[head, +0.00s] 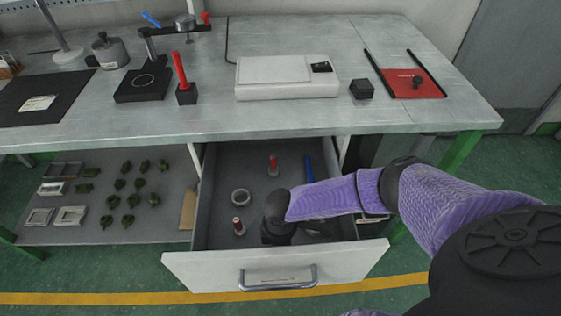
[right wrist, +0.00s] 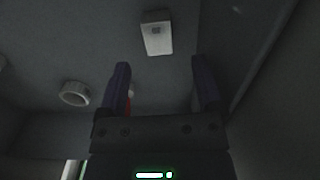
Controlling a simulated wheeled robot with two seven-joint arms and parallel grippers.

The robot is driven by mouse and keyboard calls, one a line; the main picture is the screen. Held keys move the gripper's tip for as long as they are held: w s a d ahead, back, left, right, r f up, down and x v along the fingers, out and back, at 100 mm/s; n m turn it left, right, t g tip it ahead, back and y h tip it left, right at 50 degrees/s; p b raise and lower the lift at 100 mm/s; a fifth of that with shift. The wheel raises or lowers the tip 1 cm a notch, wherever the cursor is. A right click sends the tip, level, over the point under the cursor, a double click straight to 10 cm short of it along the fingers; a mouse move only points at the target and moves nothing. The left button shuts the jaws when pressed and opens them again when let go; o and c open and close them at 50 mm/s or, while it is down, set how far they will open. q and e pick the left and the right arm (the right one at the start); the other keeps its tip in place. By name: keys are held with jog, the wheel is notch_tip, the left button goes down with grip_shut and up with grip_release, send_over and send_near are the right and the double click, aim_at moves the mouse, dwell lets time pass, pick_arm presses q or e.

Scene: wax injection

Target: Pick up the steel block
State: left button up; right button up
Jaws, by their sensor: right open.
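A pale steel block (right wrist: 157,38) with a small dark square mark lies on the grey drawer floor, near the top middle of the right wrist view. My right gripper (right wrist: 160,64) is open and empty. Its two fingers point toward the block, which lies beyond the fingertips, between their lines and apart from both. In the head view my right arm reaches down into the open drawer (head: 340,254); my wrist hides the fingers, and I cannot make out the block there. My left gripper is not in view.
In the drawer are a metal ring (head: 240,197), two red-handled pieces (head: 273,165) (head: 238,226) and a blue bar (head: 309,168). The ring also shows in the wrist view (right wrist: 75,94). The drawer walls and the worktable edge (head: 270,133) bound the space around my arm.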

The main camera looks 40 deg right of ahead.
jog(key=f+b, duration=0.1)
jog(key=f, duration=0.1)
jog(key=f+b, duration=0.2)
jog(key=f, duration=0.1)
jog(key=shift+s+d+f, duration=0.1)
jog(key=shift+d+f, duration=0.15)
jog(key=shift+f, duration=0.3)
jog(key=shift+r, duration=0.25)
jog(key=shift+c, duration=0.2)
jog(key=c, duration=0.9)
grip_shut()
